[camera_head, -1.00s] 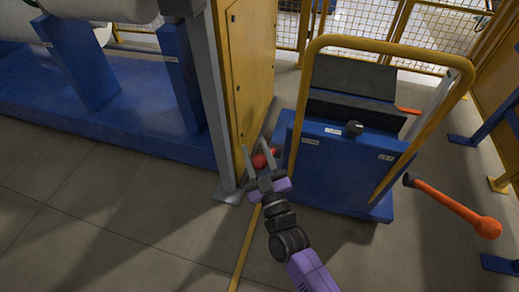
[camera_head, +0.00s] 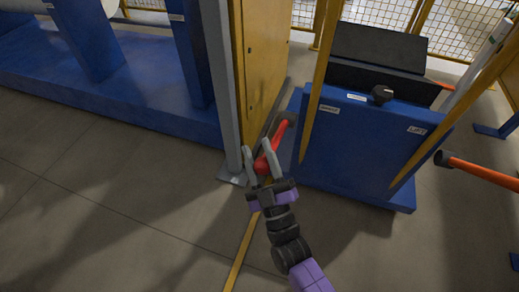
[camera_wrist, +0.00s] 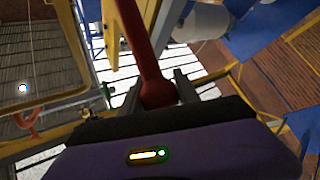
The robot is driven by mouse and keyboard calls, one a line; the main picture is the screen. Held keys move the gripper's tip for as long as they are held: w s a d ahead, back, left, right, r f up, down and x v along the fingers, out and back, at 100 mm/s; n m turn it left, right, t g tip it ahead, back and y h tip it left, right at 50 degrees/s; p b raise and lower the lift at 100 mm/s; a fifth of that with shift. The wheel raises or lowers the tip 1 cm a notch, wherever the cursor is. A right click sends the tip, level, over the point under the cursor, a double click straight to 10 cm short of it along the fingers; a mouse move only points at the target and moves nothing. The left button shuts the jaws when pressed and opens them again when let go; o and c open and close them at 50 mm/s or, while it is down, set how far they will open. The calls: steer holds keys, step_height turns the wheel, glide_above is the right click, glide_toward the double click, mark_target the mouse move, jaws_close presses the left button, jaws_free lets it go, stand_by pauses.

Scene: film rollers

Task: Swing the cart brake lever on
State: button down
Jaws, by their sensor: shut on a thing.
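The red brake lever (camera_head: 279,133) is at the left side of the blue cart (camera_head: 345,150), between the cart and a grey post. My gripper (camera_head: 261,166) is shut on the knob end of the lever. The lever slants up and to the right from the fingers to its pivot by the cart's side. In the wrist view the red lever (camera_wrist: 145,50) runs up from between the two grey fingers (camera_wrist: 158,95). The exact contact of the fingers on the knob is partly hidden by my gripper body.
A yellow cabinet (camera_head: 262,60) and a grey post (camera_head: 222,90) stand close on the left of my gripper. A blue machine base (camera_head: 130,98) lies farther left. An orange-red handle (camera_head: 485,171) sticks out at the right. The floor at the front left is clear.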

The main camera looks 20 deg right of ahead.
steer(key=shift+s+a+f+y, duration=0.2)
steer(key=shift+f+y, duration=0.1)
steer(key=c, duration=0.9)
jaws_free()
steer(key=shift+c, duration=0.2)
steer(key=shift+o, duration=0.2)
steer(key=p+v, duration=0.1)
steer(key=v, duration=0.6)
steer(key=shift+s+f, duration=0.15)
steer(key=shift+s, duration=0.25)
